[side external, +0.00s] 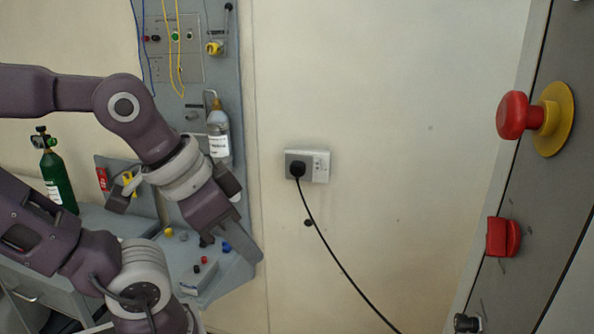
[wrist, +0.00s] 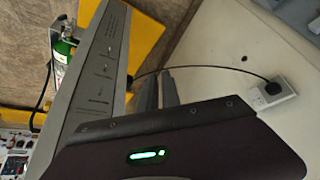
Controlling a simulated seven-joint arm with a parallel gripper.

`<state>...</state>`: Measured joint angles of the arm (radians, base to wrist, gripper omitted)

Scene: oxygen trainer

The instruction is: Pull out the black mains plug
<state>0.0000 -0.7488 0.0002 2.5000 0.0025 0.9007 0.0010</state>
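The black mains plug (side external: 298,169) sits in the left side of a wall socket (side external: 321,166). Its black cable hangs down and runs to the lower right. In the wrist view the plug (wrist: 273,88) is in the socket at the right, with its cable curving away to the left. My gripper (side external: 246,246) is left of and below the plug, apart from it, in front of the grey panel. In the wrist view the grey fingers of my gripper (wrist: 160,90) lie close together, with nothing seen between them. Whether they touch is unclear.
A grey panel with knobs and a bottle (side external: 219,132) stands behind my arm. A green cylinder (side external: 57,178) is at the far left. A red emergency button (side external: 514,115) and a red switch (side external: 502,237) are on the right cabinet. The wall around the socket is clear.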

